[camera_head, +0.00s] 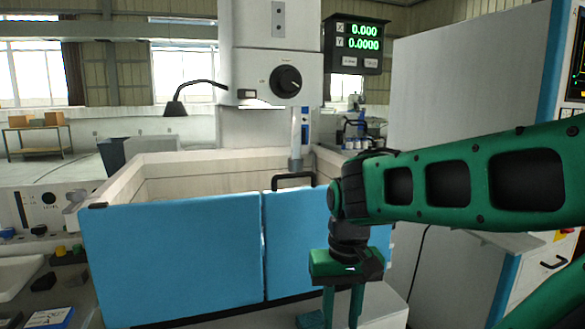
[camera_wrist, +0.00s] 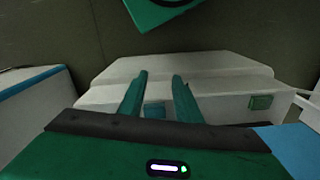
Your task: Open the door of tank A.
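A pale tank (camera_head: 155,165) has a blue front in two panels, a wide left panel (camera_head: 175,258) and a right panel (camera_head: 290,240) partly hidden by my arm. A narrow vertical seam runs between them, and both look closed. A black handle (camera_head: 293,178) stands at the top of the right panel. I see no letter naming the tank. My gripper (camera_head: 342,308) points down in front of the right panel, below the handle and apart from it. In the wrist view its two green fingers (camera_wrist: 159,78) are spread with nothing held between them.
A pale stepped block (camera_wrist: 195,70) lies beyond my fingers in the wrist view, with small teal pieces on it. A white cabinet (camera_head: 460,85) stands at the right. A cluttered bench (camera_head: 45,225) is at the left. A black lamp (camera_head: 178,106) overhangs the tank.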

